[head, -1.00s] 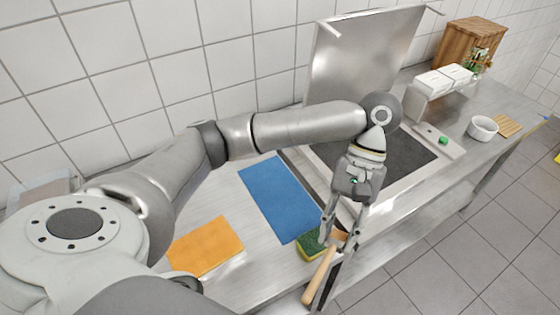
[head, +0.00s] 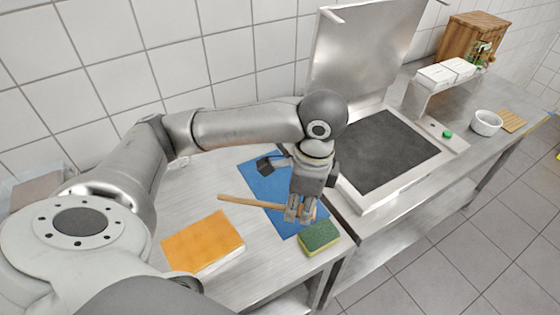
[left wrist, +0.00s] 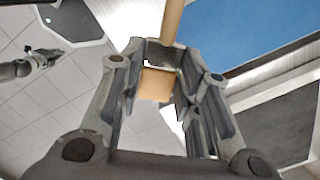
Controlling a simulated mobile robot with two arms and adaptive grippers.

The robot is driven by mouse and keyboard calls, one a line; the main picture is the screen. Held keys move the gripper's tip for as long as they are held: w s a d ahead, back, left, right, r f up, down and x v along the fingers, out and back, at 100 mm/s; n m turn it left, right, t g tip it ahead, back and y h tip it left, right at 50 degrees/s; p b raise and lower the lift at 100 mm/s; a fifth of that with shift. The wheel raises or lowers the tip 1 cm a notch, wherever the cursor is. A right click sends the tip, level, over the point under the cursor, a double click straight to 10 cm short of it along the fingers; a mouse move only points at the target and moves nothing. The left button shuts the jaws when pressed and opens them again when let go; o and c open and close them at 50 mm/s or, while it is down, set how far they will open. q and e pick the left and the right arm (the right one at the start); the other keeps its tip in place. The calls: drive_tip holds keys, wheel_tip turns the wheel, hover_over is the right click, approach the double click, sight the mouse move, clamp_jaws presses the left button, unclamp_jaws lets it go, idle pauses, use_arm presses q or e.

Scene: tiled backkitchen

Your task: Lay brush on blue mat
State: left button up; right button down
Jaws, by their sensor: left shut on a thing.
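The brush has a long wooden handle (head: 250,203) and a tan block-like end. My left gripper (head: 297,215) is shut on it near that end. The handle points left, past the blue mat's left edge. The blue mat (head: 285,222) lies flat on the steel counter, partly hidden by my arm. In the head view the gripper is over the mat's right side; the gap beneath is hard to judge. The left wrist view shows the tan block (left wrist: 155,85) between the fingers and the mat (left wrist: 235,30) at upper right. My right gripper (left wrist: 48,58) shows small there.
A green and yellow sponge (head: 320,238) sits close to the mat's near right corner. An orange-topped block (head: 203,240) lies left of the mat. A grill (head: 385,150) with a raised lid (head: 362,50) stands to the right. Bare counter lies left of the mat.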

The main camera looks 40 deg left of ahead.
sight(280, 189)
use_arm(q)
drive_tip(key=shift+w+a+m, duration=0.1)
drive_tip(key=shift+a+m, duration=0.4)
drive_tip(key=shift+a, duration=0.1)
drive_tip(key=w+a+f, duration=0.1)
drive_tip(key=w+f, duration=0.2)
drive_tip(key=w, duration=0.1)
drive_tip(key=w+a+f, duration=0.2)
drive_tip(key=w, duration=0.2)
drive_tip(key=w+a+f, duration=0.2)
drive_tip(key=w+f, duration=0.1)
drive_tip(key=w, duration=0.1)
drive_tip(key=shift+f+p, duration=0.3)
drive_tip(key=shift+w+a+f, duration=0.15)
drive_tip(key=shift+w+f, duration=0.15)
drive_tip(key=shift+f, duration=0.15)
drive_tip(key=shift+w+a+f+p, duration=0.15)
drive_tip(key=shift+f+p, duration=0.2)
drive_tip(key=shift+f, duration=1.35)
drive_tip(key=o, duration=1.1)
drive_tip(key=shift+o, duration=0.2)
